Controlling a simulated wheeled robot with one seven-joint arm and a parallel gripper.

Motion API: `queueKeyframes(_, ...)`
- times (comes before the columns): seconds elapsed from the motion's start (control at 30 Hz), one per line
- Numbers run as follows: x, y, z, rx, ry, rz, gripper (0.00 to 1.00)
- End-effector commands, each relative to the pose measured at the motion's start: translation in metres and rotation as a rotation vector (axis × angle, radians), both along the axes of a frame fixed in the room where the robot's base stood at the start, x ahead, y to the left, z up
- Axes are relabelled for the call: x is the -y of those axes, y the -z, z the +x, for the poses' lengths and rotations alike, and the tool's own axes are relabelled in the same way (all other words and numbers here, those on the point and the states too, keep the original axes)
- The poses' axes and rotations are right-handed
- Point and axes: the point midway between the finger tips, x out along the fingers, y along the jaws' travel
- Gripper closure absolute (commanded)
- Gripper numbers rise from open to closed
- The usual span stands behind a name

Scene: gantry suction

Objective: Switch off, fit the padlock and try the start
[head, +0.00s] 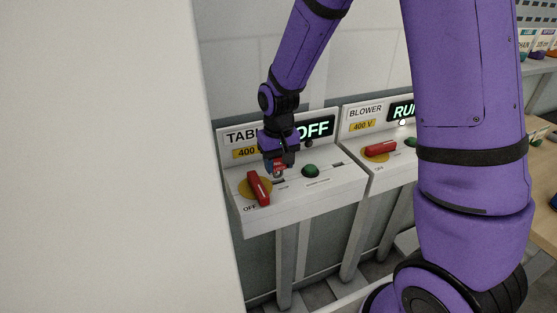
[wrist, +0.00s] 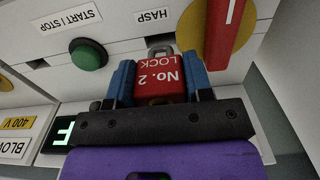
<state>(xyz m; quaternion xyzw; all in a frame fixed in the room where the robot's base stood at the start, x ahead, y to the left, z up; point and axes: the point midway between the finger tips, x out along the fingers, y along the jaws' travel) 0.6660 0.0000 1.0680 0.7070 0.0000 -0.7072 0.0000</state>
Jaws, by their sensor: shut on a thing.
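My gripper (wrist: 160,85) is shut on a red padlock (wrist: 160,76) marked "No. 2 LOCK", with its grey shackle pointing at the panel near the "HASP" label. Whether the shackle is through the hasp I cannot tell. In the head view my gripper (head: 277,165) is over the left control box (head: 310,204), between the red switch handle (head: 258,188) and the green start/stop button (head: 310,171). The red handle is turned toward "OFF" on its yellow disc, and the display (head: 316,129) reads "OFF". The handle (wrist: 212,40) and button (wrist: 89,54) also show in the wrist view.
The blower box (head: 380,155) stands right of it, with its red handle (head: 381,148) turned crosswise and its display (head: 402,111) partly hidden, showing "RU". A pale wall or cabinet (head: 105,160) fills the left. A shelf with small coloured items is at far right.

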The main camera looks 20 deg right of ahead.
Motion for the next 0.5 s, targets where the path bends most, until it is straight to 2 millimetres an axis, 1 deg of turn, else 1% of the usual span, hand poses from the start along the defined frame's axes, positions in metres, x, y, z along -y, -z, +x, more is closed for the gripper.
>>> queueKeyframes(0.17, 0.000, 0.001, 0.000, 0.000, 0.000, 0.000, 0.80)
queueKeyframes(0.5, 0.000, 0.012, 0.000, -0.001, 0.000, 0.000, 0.80)
